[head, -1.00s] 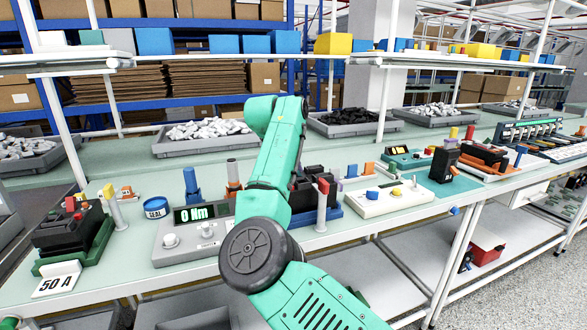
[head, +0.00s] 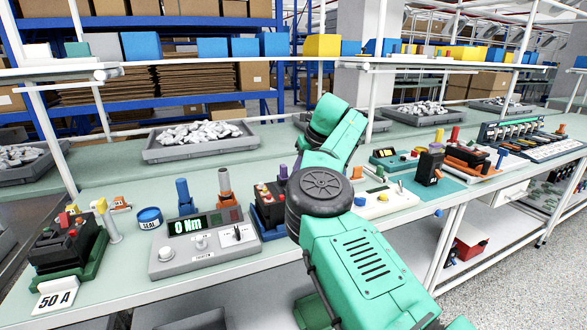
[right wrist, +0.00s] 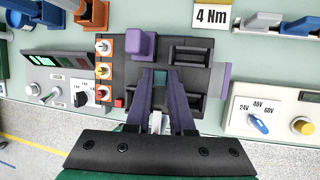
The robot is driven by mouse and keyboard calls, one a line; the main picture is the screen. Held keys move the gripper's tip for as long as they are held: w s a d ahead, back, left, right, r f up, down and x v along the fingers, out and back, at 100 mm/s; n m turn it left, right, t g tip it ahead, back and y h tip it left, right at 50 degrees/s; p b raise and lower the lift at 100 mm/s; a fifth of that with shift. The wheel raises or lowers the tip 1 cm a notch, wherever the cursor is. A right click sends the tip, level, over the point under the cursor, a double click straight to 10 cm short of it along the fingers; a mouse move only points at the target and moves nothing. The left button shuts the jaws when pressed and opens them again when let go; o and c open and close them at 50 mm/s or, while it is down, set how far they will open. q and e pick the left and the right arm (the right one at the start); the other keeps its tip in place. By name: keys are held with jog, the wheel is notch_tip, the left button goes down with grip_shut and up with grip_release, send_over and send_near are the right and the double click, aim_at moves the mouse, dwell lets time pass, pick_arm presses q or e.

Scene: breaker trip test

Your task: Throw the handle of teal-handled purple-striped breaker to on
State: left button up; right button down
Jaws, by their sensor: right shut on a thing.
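The breaker (right wrist: 185,60) is a black block in the right wrist view, with a purple stripe (right wrist: 222,85) on its right side and orange terminals on its left. In the head view the breaker (head: 268,195) is partly covered by my right arm, which also hides the right gripper. My left gripper is not in view.
A grey tester (head: 200,250) reading 0 Nm stands left of the breaker, and a white panel (head: 385,203) with knobs stands right. A purple block (right wrist: 143,42) rises by the breaker's far edge. Another black breaker (head: 65,240) sits at the far left by a 50 A card.

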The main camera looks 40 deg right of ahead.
jog(key=shift+s+d+f+m+t+y+p, duration=0.1)
jog(key=shift+s+d+m+t+y+p, duration=0.1)
jog(key=shift+d+y+p, duration=0.3)
jog(key=shift+s+d+m+t+y+p, duration=0.1)
jog(key=shift+d+t+y+p, duration=0.15)
jog(key=shift+y+p, duration=0.35)
jog(key=shift+d+f+y+p, duration=0.15)
jog(key=shift+f+y+p, duration=0.15)
jog(key=shift+y, duration=0.2)
jog(key=c, duration=1.1)
grip_release()
jog(key=shift+o, duration=0.2)
jog(key=shift+t, duration=0.25)
jog(key=v, duration=0.6)
jog(key=shift+s+d+r, duration=0.1)
jog(key=shift+d+r, duration=0.1)
jog(key=shift+r, duration=0.15)
jog(key=p+v, duration=0.1)
jog(key=v, duration=0.6)
jog(key=shift+s+r+p, duration=0.25)
jog(key=shift+r+p, duration=0.05)
jog(key=shift+p, duration=0.05)
